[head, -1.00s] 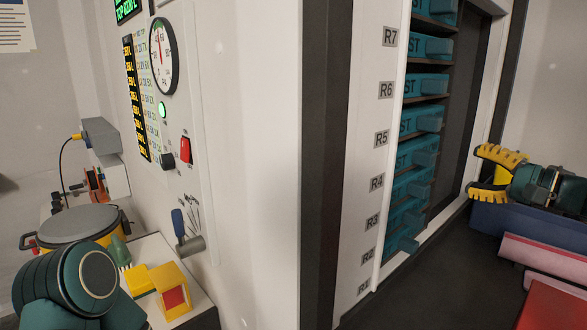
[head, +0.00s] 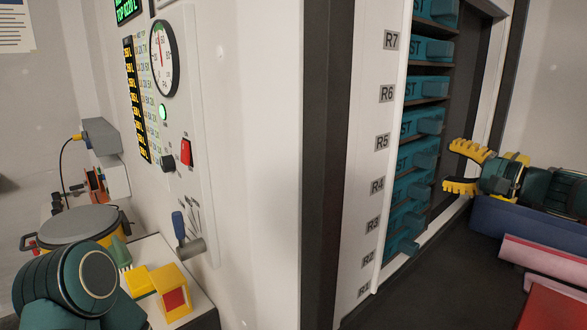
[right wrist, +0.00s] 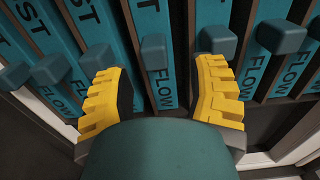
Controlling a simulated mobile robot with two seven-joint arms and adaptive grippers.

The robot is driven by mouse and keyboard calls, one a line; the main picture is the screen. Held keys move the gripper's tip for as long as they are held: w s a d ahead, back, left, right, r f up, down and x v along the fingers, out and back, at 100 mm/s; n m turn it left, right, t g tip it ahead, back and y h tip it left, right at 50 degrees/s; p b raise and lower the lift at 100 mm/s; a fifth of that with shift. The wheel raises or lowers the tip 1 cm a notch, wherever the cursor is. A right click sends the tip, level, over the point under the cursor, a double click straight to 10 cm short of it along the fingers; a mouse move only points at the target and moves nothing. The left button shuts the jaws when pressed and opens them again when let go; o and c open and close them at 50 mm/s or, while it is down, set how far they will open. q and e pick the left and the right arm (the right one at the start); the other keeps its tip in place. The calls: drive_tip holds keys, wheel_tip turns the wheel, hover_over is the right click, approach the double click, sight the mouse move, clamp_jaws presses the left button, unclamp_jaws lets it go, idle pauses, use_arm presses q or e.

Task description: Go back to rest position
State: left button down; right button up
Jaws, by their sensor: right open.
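My right gripper (head: 464,167) is at the right of the head view, with its yellow jaws apart and nothing between them. It is just right of the rack's lower teal cassettes (head: 414,187). In the right wrist view the open jaws (right wrist: 160,95) point toward several teal cassettes marked FLOW (right wrist: 160,87), whose block handles stick out. I cannot tell whether a jaw touches a handle. A dark teal link of my left arm (head: 70,280) shows at the lower left of the head view. My left gripper's jaws do not show clearly.
A white rack frame with labels R1 to R7 (head: 386,94) stands right of a wall panel with a gauge (head: 164,58) and red switch (head: 186,152). A lidded pot (head: 78,224) and yellow boxes (head: 172,285) are at left. A blue bin (head: 520,223) and pink pieces (head: 545,256) lie lower right.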

drive_tip(key=shift+b+v, duration=0.55)
drive_tip(key=shift+v, duration=1.8)
drive_tip(key=shift+f, duration=0.1)
